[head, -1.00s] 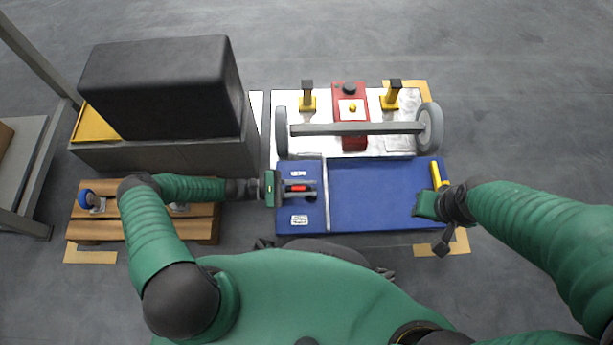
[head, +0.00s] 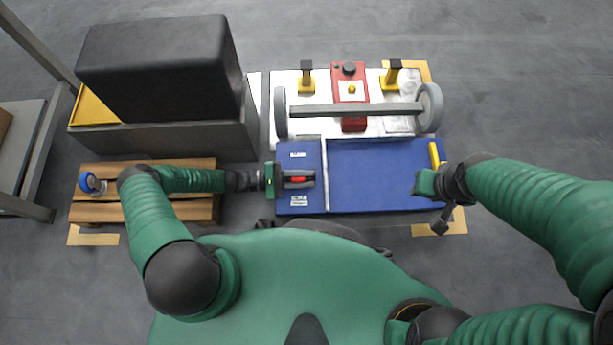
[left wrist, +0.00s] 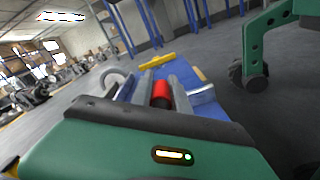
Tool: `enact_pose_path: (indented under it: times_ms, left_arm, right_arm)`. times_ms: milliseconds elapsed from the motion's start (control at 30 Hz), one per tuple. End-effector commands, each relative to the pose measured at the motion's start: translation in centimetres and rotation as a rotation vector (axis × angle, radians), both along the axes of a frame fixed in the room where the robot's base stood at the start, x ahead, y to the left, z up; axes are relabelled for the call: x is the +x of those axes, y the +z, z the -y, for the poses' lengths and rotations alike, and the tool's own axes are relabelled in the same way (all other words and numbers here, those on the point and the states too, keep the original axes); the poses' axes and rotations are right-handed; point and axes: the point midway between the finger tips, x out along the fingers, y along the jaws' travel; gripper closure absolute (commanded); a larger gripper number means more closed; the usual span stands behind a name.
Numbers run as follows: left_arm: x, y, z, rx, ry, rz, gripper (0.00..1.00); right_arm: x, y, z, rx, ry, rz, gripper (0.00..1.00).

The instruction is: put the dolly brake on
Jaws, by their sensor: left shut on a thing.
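A blue panel (head: 375,180) lies in front of me, with a red grip (head: 297,180) on its left part between two small labels. My left gripper (head: 296,180) is shut on the red grip. In the left wrist view the red grip (left wrist: 161,94) shows between the grey fingers. A yellow bar (head: 434,154) stands at the panel's right edge; it also shows in the left wrist view (left wrist: 157,61). My right gripper (head: 425,183) is just below the yellow bar; I cannot tell whether it touches it or how its jaws stand. I cannot tell which part is the dolly brake.
Behind the panel is a white deck (head: 395,124) with a grey axle (head: 355,111) and two wheels, a red block (head: 350,90) and two yellow posts. At left are a large black box (head: 160,70) and a wooden-slatted platform (head: 145,208). Dark floor is clear at right.

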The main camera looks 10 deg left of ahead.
Motion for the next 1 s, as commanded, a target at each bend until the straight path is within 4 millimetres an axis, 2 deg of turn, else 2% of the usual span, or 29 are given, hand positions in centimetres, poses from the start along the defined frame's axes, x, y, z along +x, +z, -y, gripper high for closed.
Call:
enact_pose_path:
  times_ms: [67, 100, 267, 533, 667, 1000]
  left_arm:
    - [-0.3, -0.3, 0.1, 0.003, -0.006, -0.005, 1.0]
    - [-0.4, -0.3, 0.1, 0.003, -0.006, -0.005, 0.77]
    - [-0.3, -0.2, 0.1, 0.002, -0.006, -0.004, 0.58]
    - [-0.2, -0.1, 0.0, 0.001, -0.004, -0.002, 0.58]
    - [-0.5, 0.1, -1.1, 0.003, -0.001, -0.002, 0.58]
    - [-2.8, -0.1, -9.1, 0.003, -0.002, -0.003, 0.58]
  right_arm:
    - [0.0, 0.0, 0.0, 0.0, 0.0, 0.0, 0.64]
    - [0.0, 0.0, 0.0, 0.0, 0.0, 0.0, 0.64]
    - [0.0, 0.0, 0.0, 0.0, 0.0, 0.0, 0.64]
    - [0.0, 0.0, 0.0, 0.0, 0.0, 0.0, 0.64]
    - [0.0, 0.6, 0.0, 0.0, 0.0, 0.0, 0.64]
    - [0.0, 2.5, 0.0, 0.0, 0.0, 0.0, 0.64]
